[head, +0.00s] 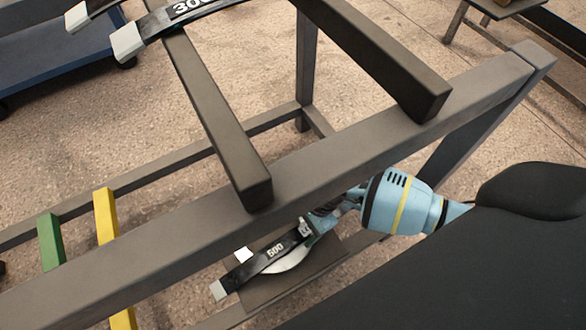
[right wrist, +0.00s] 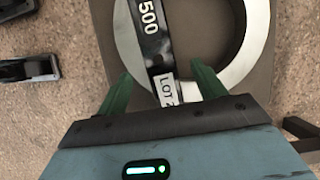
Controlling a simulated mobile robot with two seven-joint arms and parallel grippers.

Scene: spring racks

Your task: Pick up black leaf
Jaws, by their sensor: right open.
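A black leaf marked 500 (head: 270,260) with pale ends lies low, below the grey rack's front beam. In the right wrist view the leaf (right wrist: 150,35) shows its number and a white LOT label. My right gripper (right wrist: 163,80) is open, its green fingers on either side of the leaf near the label, with a gap on both sides. In the head view this gripper (head: 306,228) is at the leaf's upper right end. Another black leaf, marked 300 (head: 160,25), lies on the upper bars, cut by the frame. My left gripper is not in view.
A pale ring-shaped part (right wrist: 255,60) lies beside and under the 500 leaf, on a brown plate (right wrist: 283,15). The rack's long grey beam (head: 400,125) crosses above my right gripper. Green (head: 50,240) and yellow (head: 106,215) bars stand at left.

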